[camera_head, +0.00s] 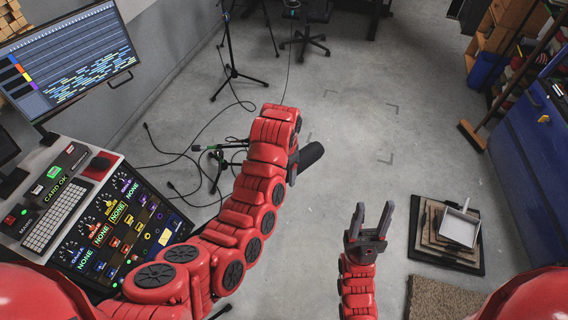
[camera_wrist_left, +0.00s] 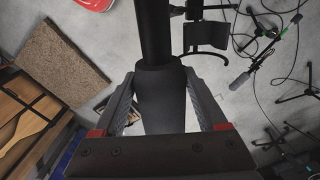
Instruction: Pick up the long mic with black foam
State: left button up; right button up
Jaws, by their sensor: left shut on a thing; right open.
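The long mic with black foam (camera_head: 312,155) shows in the head view as a dark rounded end sticking out to the right of my left arm's end. In the left wrist view the dark mic (camera_wrist_left: 158,85) runs up the middle of the picture, between the two fingers. My left gripper (camera_wrist_left: 162,108) is shut on it. In the head view my left arm hides most of that gripper and the rest of the mic. My right gripper (camera_head: 372,218) is open and empty over the floor, below and right of the mic.
A mixing console (camera_head: 120,225) and a monitor (camera_head: 65,60) stand at the left. A mic stand (camera_head: 215,160) and loose cables are left of my left arm. A board stack with a white tray (camera_head: 458,227) lies at right, near a blue cabinet (camera_head: 540,130). The middle floor is clear.

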pick_arm(q)
jog(key=shift+s+f, duration=0.25)
jog(key=shift+s, duration=0.2)
jog(key=shift+s+r, duration=0.3)
jog(key=shift+s, duration=0.4)
jog(key=s, duration=0.5)
jog(key=shift+s+a+r, duration=0.2)
jog(key=shift+s+r, duration=0.05)
jog(key=shift+s, duration=0.05)
